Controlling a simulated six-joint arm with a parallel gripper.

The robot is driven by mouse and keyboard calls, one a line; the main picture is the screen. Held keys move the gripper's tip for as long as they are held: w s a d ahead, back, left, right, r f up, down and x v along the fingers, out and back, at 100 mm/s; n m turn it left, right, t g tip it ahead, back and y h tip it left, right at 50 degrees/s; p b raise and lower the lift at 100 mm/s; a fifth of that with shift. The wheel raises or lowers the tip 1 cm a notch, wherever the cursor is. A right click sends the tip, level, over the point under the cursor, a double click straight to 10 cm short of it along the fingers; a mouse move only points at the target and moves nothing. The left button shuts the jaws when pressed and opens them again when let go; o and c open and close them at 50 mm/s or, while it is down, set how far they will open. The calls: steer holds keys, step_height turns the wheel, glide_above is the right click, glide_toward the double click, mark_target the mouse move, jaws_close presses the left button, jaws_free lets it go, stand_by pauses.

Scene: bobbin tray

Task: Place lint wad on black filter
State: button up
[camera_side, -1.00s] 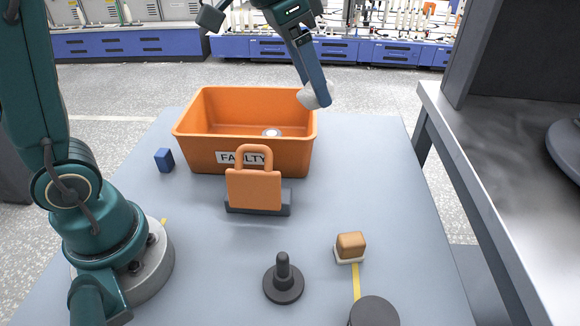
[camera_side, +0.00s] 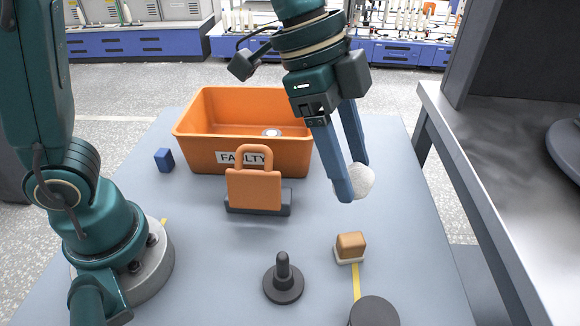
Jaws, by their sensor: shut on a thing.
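A white, rounded lint wad (camera_side: 362,181) is between the blue fingers of my gripper (camera_side: 351,183), which is shut on it. It is held above the grey table, right of the orange bin and behind the small brown block. A dark round disc (camera_side: 374,312) at the bottom edge of the picture may be the black filter; it is partly cut off by the frame. The gripper is up and behind this disc, well apart from it.
An orange bin (camera_side: 203,158) labelled FAULTY holds a small pale round thing. An orange padlock shape (camera_side: 253,190) stands on a dark base. A black peg (camera_side: 283,282), a brown block (camera_side: 351,246) on a pale base and a blue block (camera_side: 164,160) sit on the table (camera_side: 215,270).

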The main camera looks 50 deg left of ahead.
steer(key=s+d+f, duration=0.1)
steer(key=d+f, duration=0.1)
steer(key=d, duration=0.1)
steer(key=s+d+f, duration=0.2)
steer(key=d+f, duration=0.1)
steer(key=d, duration=0.1)
steer(key=s+d+f, duration=0.1)
steer(key=d+f, duration=0.1)
steer(key=d, duration=0.1)
steer(key=shift+s+d+f, duration=0.2)
steer(key=shift+s+d, duration=0.05)
steer(key=shift+s, duration=0.1)
steer(key=shift+f, duration=2)
steer(key=shift+f, duration=0.2)
steer(key=o, duration=1.3)
steer(key=shift+r, duration=0.1)
